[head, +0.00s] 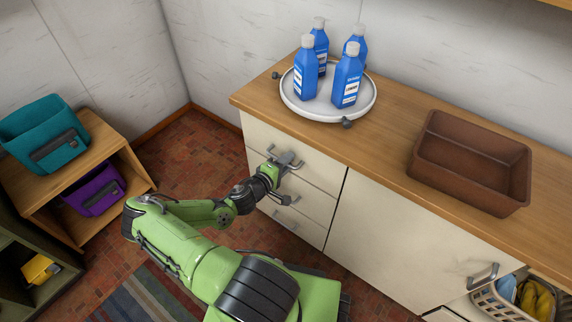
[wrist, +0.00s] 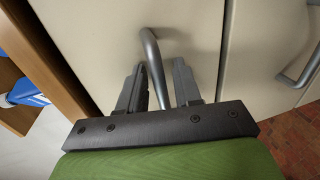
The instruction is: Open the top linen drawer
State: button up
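The top linen drawer (head: 315,167) is the uppermost cream front in the cabinet's left column, just under the wooden counter. It looks flush with the cabinet. Its grey bar handle (wrist: 154,62) shows in the wrist view, running down between the two fingers of my gripper (wrist: 158,84). The fingers are apart on either side of the bar, with a gap visible at each side. In the head view my gripper (head: 283,164) is at the top drawer front and partly covers the handle. The lower part of the handle is hidden behind the gripper's mount.
Lower drawers have a similar handle (wrist: 301,68). On the counter (head: 392,155) stand a white round tray (head: 322,113) with several blue bottles and a brown bin (head: 440,180). A wooden shelf (head: 123,153) with teal and purple bags is at left. Floor before the drawers is partly clear.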

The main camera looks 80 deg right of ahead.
grip_shut()
jog(key=shift+a, duration=0.1)
